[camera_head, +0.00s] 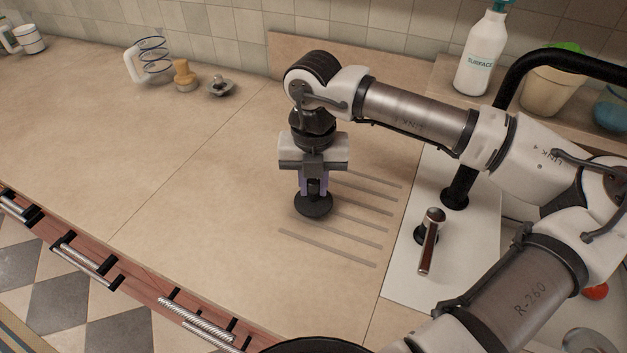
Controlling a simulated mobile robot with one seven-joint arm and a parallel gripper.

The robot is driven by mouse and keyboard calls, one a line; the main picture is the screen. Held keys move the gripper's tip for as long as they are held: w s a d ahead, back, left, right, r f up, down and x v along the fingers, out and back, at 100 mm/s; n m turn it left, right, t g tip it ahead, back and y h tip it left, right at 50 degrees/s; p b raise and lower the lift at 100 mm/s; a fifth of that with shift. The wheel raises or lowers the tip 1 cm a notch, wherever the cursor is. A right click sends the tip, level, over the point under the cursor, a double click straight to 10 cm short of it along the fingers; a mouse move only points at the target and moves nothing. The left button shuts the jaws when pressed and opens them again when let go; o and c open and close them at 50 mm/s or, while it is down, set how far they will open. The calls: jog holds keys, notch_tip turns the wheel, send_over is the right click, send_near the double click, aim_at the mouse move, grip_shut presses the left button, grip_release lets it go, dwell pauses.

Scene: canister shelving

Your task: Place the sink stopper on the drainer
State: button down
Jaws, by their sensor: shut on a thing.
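The sink stopper (314,206) is a dark round disc with a short stem. My gripper (314,187) points straight down and is shut on the stem, between its purplish fingers. The drainer (365,226) is a set of parallel grooves in the beige counter, left of the white sink surround. The stopper is at the left part of the grooves, over or on them. I cannot tell whether its underside touches the counter. My gripper and the stopper hide some groove ends.
A black faucet (457,185) and a metal lever (429,240) stand right of the drainer. A small metal piece (221,88) and a wooden-looking item (185,76) sit back left.

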jog(key=c, duration=1.3)
grip_release()
jog(key=shift+f, duration=0.1)
jog(key=shift+o, duration=0.2)
jog(key=shift+r+p, duration=0.3)
jog(key=shift+r, duration=0.05)
notch_tip(320, 180, up, 12)
jog(key=b, duration=0.2)
jog(key=shift+f, duration=0.15)
